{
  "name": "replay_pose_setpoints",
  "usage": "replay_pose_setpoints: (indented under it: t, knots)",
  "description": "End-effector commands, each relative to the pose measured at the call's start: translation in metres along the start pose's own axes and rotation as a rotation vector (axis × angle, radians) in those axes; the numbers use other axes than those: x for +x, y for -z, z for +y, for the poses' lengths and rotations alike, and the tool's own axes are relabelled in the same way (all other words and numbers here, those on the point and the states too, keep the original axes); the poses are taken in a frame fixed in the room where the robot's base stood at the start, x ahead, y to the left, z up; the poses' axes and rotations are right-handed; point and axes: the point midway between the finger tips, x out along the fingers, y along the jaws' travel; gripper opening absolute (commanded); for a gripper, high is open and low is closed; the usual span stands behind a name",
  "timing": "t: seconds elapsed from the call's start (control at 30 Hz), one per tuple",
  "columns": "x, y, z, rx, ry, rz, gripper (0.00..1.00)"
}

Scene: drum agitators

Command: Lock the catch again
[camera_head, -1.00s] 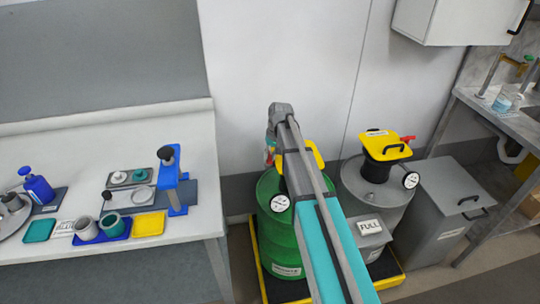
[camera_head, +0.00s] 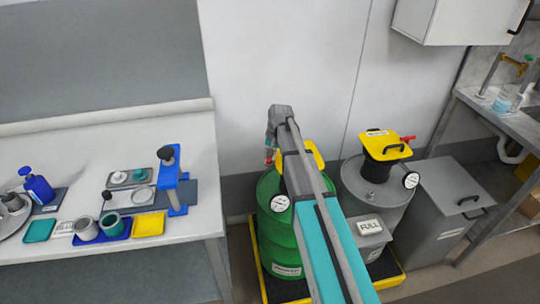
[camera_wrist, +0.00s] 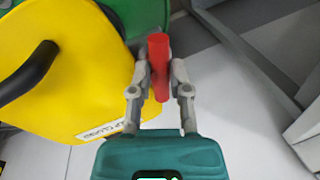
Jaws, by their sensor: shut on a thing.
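The green drum (camera_head: 283,236) stands in front, with a yellow lid (camera_head: 313,155) on top, mostly behind my arm. In the wrist view the yellow lid (camera_wrist: 75,70) fills the left, with its black handle (camera_wrist: 28,73). The red catch lever (camera_wrist: 160,52) sticks out beside the lid. My gripper (camera_wrist: 160,76) is shut on it, one finger on each side. In the head view my gripper (camera_head: 270,149) is at the left side of the lid, partly hidden by my arm. The catch's base and whether it is engaged cannot be told.
A grey drum (camera_head: 378,197) with another yellow lid (camera_head: 380,145) and red catch (camera_head: 408,139) stands to the right. Both drums are on a yellow-edged black pallet (camera_head: 392,282). A grey bin (camera_head: 452,205) is farther right. A white bench (camera_head: 60,255) with lab items is on the left.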

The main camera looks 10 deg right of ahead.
Motion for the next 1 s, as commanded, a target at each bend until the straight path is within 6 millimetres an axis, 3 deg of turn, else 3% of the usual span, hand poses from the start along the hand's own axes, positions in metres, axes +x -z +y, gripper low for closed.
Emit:
replay_pose_setpoints:
  t: [1.0]
  knots:
    - [0.0014, -0.0004, -0.0075, 0.937, 0.001, 0.187, 0.0]
